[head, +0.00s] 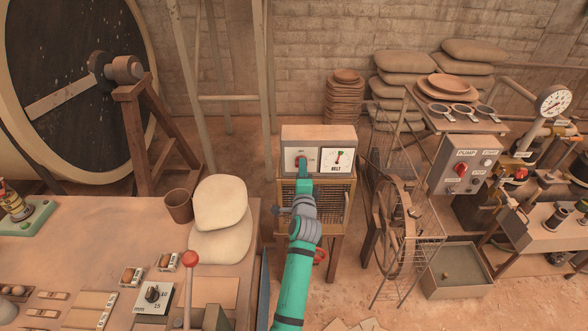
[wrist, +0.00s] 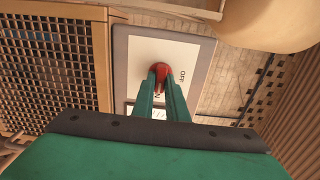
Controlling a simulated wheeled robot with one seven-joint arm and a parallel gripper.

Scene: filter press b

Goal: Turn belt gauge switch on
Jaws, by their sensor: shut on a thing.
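The belt gauge box (head: 318,135) is a grey box on a stand with a mesh front. Its face carries a round dial marked BELT (head: 337,158) on the right and a red switch knob (head: 301,162) on a white plate on the left. My gripper (head: 303,172) reaches the knob from the front and covers much of it. In the wrist view my gripper (wrist: 162,84) has its two green fingers shut on the red knob (wrist: 159,69). An OFF label (wrist: 182,76) shows beside the knob. Another label is partly hidden by the fingers. I cannot tell which way the knob points.
A mesh panel (wrist: 50,65) stands close to the gripper. A wire rack (head: 410,235) and the pump control box (head: 466,164) are to the right. A workbench (head: 90,225) with a cup (head: 178,206) and pale sacks (head: 220,205) is to the left.

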